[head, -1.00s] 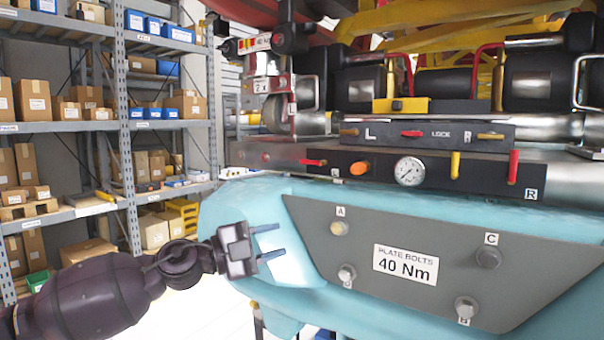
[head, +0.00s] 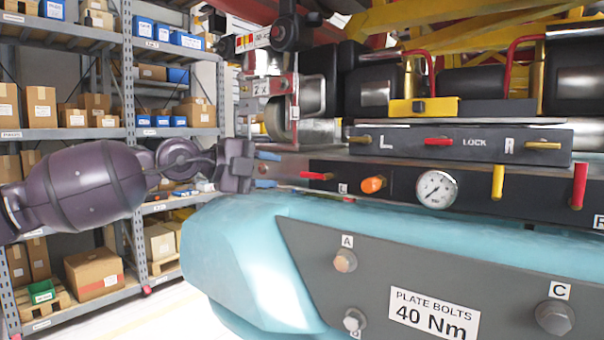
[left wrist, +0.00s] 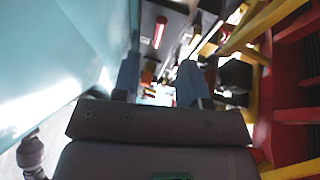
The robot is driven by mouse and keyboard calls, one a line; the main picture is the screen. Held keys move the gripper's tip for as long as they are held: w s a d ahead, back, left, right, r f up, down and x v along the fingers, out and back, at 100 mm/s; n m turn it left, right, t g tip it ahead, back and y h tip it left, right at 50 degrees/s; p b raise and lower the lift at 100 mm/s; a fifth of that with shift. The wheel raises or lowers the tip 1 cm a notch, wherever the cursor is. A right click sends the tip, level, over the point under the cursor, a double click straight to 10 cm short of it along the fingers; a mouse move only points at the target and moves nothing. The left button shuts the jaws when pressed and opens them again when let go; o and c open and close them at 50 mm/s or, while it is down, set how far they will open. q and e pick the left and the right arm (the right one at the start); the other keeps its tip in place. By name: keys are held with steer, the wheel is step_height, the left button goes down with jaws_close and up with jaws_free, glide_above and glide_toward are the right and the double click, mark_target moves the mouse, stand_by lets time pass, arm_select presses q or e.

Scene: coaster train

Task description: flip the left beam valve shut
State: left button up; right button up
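The left beam valve has a red lever (head: 316,176) lying level on the dark front face of the beam, at its left end. A small, partly readable label sits to its right. My left gripper (head: 270,170) is open and empty just left of the lever, fingers pointing right toward it. In the head view the lever is about level with the finger gap, with a small space between. In the left wrist view the open fingers (left wrist: 158,75) show, with a red lever (left wrist: 160,32) beyond them. My right gripper is not in view.
Above is the lock panel (head: 460,143). Below are a pale blue body (head: 235,250) and grey bolt plate (head: 310,265). Shelving stands left.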

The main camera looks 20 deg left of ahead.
mark_target(305, 175)
arm_select(q)
steer(key=x, duration=0.6)
steer(key=shift+w+d+p, duration=0.15)
steer(key=shift+w+p, duration=0.05)
steer(key=shift+p, duration=0.2)
steer(key=shift+w+d+f, duration=0.2)
steer(key=shift+w+d, duration=0.15)
steer(key=shift+w, duration=0.1)
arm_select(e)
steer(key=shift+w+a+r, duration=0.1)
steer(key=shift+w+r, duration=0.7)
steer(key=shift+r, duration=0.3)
arm_select(q)
steer(key=shift+c, duration=0.3)
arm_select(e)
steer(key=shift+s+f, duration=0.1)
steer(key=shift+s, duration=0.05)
arm_select(q)
jaws_close()
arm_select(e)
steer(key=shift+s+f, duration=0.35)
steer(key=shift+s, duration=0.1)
